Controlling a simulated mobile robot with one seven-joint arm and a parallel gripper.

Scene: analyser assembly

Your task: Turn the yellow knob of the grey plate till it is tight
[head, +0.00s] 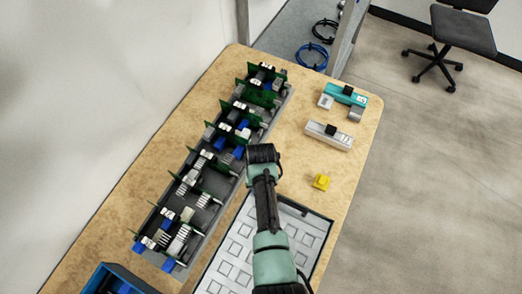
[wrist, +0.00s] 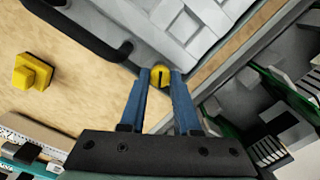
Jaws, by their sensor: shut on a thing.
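The yellow knob (wrist: 160,77), round with a dark slot across its top, shows in the wrist view at the edge of the grey plate (wrist: 205,22). My gripper (wrist: 159,84) has its two blue fingers on either side of the knob and is shut on it. In the head view the grey plate (head: 262,212), with rows of pale squares, lies partly under my arm. There the knob and my fingertips are hidden by the arm and wrist. I cannot tell how tight the knob is.
A long grey rack (head: 195,242) with green boards stands close along the left of the plate. A separate yellow block (head: 321,182) lies on the wooden table to the right. White and teal modules (head: 328,135) (head: 346,95) lie farther back. A blue bin (head: 100,280) is front left.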

